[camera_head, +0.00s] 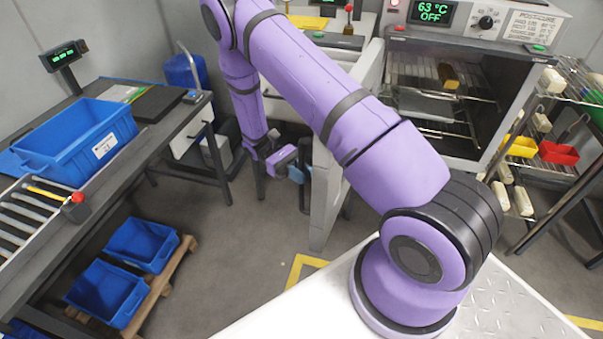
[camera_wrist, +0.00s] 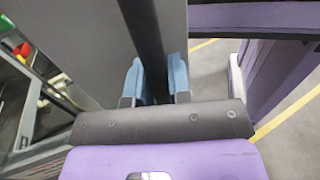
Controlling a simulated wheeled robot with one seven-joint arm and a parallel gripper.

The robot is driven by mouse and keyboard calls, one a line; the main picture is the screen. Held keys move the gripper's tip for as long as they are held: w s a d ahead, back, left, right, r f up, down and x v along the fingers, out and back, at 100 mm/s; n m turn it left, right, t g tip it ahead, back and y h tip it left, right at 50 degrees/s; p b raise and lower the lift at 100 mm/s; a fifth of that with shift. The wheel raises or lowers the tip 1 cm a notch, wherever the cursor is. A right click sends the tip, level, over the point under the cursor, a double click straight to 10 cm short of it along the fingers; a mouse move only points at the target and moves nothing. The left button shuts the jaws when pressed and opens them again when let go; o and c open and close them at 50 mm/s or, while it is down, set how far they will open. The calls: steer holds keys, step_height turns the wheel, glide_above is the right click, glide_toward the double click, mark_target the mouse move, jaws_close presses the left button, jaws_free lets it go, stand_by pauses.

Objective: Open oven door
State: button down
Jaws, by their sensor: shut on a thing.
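The oven (camera_head: 520,55) stands at the back right, with a display reading 63 °C OFF. Its light grey door (camera_head: 328,195) is swung well out to the left, seen nearly edge-on, and the dark interior with wire racks shows. My gripper (camera_head: 296,174) is at the door's left side, partly hidden by its own links. In the wrist view my gripper's blue fingers (camera_wrist: 157,82) are closed around a dark vertical handle bar (camera_wrist: 147,40), beside the grey door face (camera_wrist: 85,45). The fingertips' exact contact is hard to see.
A brown block (camera_head: 448,76) sits on an oven rack. A workbench with a blue crate (camera_head: 78,140) is at the left, and blue bins (camera_head: 142,244) lie on a pallet below. A shelf with yellow and red bins (camera_head: 558,152) is at the right. Open floor lies between.

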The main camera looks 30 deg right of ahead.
steer(key=c, duration=1.1)
jaws_free()
steer(key=v, duration=1)
steer(key=shift+w+a, duration=0.1)
steer(key=shift+w, duration=0.25)
